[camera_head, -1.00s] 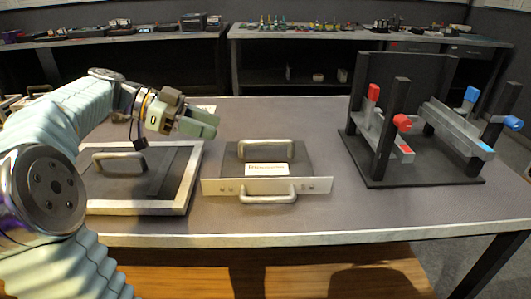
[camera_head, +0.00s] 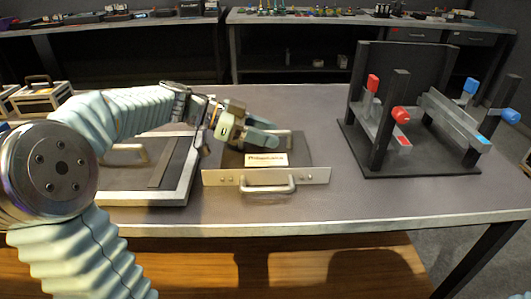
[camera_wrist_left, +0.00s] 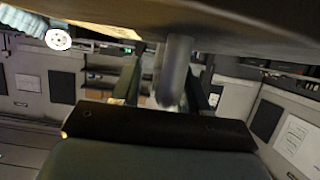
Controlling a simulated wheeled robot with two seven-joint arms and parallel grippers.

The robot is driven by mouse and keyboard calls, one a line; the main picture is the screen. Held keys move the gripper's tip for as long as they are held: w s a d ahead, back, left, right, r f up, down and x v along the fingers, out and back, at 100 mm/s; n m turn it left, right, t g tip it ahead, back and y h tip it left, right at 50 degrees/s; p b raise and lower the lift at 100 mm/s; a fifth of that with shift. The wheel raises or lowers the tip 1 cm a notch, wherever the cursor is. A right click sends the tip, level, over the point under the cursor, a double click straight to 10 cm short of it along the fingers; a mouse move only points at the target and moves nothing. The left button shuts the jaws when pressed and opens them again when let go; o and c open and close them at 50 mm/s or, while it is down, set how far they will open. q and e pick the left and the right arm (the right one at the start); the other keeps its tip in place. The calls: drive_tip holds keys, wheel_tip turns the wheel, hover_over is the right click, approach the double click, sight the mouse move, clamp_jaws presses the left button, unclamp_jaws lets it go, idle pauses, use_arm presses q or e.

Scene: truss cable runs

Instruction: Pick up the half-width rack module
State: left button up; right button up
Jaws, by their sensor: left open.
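The half-width rack module (camera_head: 300,148) lies on the table, with a dark body, a pale front panel, a white label and a front handle (camera_head: 270,180). A second handle on its top is mostly hidden behind my left gripper (camera_head: 266,133). That gripper is open and sits low over the module, at the top handle. In the left wrist view a grey rounded bar (camera_wrist_left: 177,72), seemingly this handle, shows between the two spread fingers (camera_wrist_left: 165,88). I cannot tell whether the fingers touch it. My right gripper is not in view.
A pale-framed tray (camera_head: 150,198) with a dark inside and a handle lies left of the module. A black rack stand (camera_head: 410,172) with red and blue knobs stands at the right. The table between module and stand is clear. Benches with small items stand behind.

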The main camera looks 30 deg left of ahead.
use_arm(q)
clamp_jaws()
idle(1.4)
